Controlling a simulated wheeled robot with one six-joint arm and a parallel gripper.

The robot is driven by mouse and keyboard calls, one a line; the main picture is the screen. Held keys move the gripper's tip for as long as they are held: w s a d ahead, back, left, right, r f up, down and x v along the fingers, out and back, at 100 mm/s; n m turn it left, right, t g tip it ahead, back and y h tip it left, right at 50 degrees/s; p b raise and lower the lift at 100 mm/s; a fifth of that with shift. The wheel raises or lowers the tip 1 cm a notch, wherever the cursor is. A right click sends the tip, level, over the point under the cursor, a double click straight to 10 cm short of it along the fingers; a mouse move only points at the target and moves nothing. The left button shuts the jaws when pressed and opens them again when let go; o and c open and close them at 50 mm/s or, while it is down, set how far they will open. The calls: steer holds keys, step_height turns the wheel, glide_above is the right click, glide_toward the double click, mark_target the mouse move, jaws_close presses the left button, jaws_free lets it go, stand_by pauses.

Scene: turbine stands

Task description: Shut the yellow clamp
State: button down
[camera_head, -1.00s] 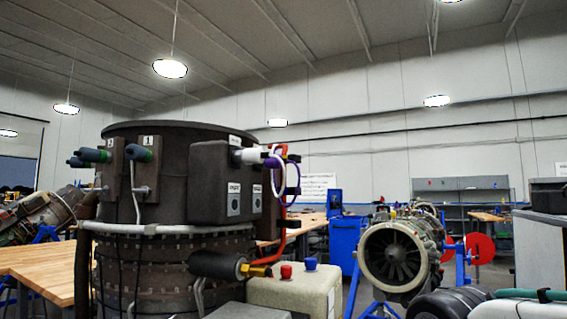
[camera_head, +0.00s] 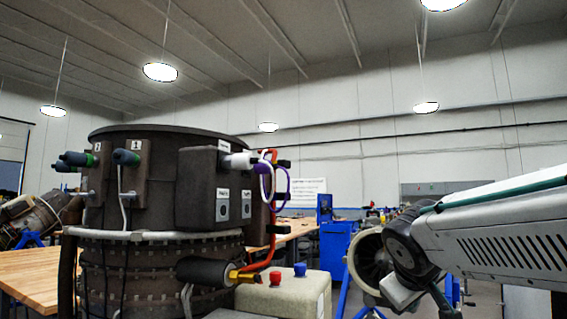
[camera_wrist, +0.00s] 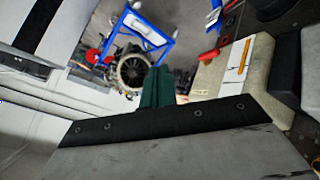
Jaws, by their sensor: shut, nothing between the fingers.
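I cannot pick out a yellow clamp for certain. In the head view a brass-yellow fitting (camera_head: 243,277) sits at the end of a black cylinder on the large dark turbine casing (camera_head: 135,185). In the wrist view a thin yellow-orange bar (camera_wrist: 246,55) lies on a pale panel of the beige box; I cannot tell what it is. My gripper (camera_wrist: 158,70) shows in the wrist view as dark green fingers, shut and empty, apart from the bar, which is to their upper right. In the head view my arm fills the lower right and my fingertips are not visible.
The beige box (camera_head: 275,299) with red and blue knobs stands right of the casing's lower part. Orange, purple and white hoses hang at the casing's right side. Blue-framed stands and another engine (camera_wrist: 133,70) are beyond. A wooden table (camera_head: 32,280) is at left.

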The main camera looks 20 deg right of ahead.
steer(key=w+d+r+n+t, duration=0.1)
steer(key=w+r+n+t, duration=0.4)
steer(key=r, duration=0.6)
steer(key=w+r+n+t, duration=0.3)
steer(key=w+r+t, duration=0.3)
steer(key=r, duration=0.5)
steer(key=w+a+r+n+y, duration=0.3)
steer(key=a+r+n+y, duration=0.35)
steer(key=n+y, duration=0.2)
steer(key=n+g+y, duration=0.2)
steer(key=n+y, duration=0.4)
glide_toward(278, 165)
steer(key=s, duration=0.4)
steer(key=shift+d+r+h, duration=0.2)
steer(key=shift+r+h, duration=0.05)
steer(key=shift+r, duration=0.15)
steer(key=x, duration=1)
steer(key=shift+f, duration=0.1)
